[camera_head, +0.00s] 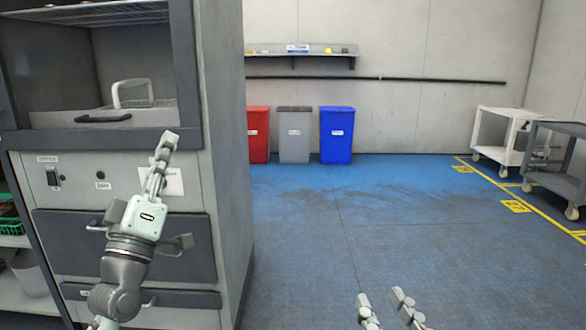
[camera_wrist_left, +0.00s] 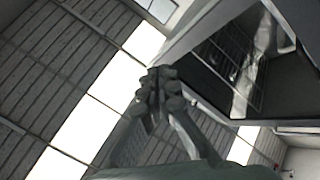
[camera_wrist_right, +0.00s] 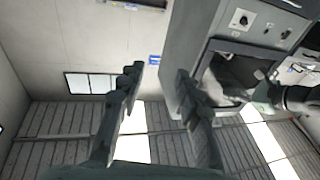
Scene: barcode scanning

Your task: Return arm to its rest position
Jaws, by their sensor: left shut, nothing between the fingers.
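My left gripper (camera_head: 167,142) is raised in front of the tall grey machine (camera_head: 225,150), fingers pointing up. Its fingers are together with nothing between them, as the left wrist view (camera_wrist_left: 160,80) also shows. In the head view its tips overlap the lower edge of the machine's open bay; I cannot tell whether they touch it. My right gripper (camera_head: 383,297) is low at the bottom edge of the head view, over the blue floor. Its fingers are apart and empty, also in the right wrist view (camera_wrist_right: 159,74). Most of the right arm is out of view.
Red (camera_head: 259,135), grey (camera_head: 295,135) and blue (camera_head: 337,135) bins stand by the wall. Carts (camera_head: 505,135) stand right. The middle floor (camera_head: 390,215) is clear.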

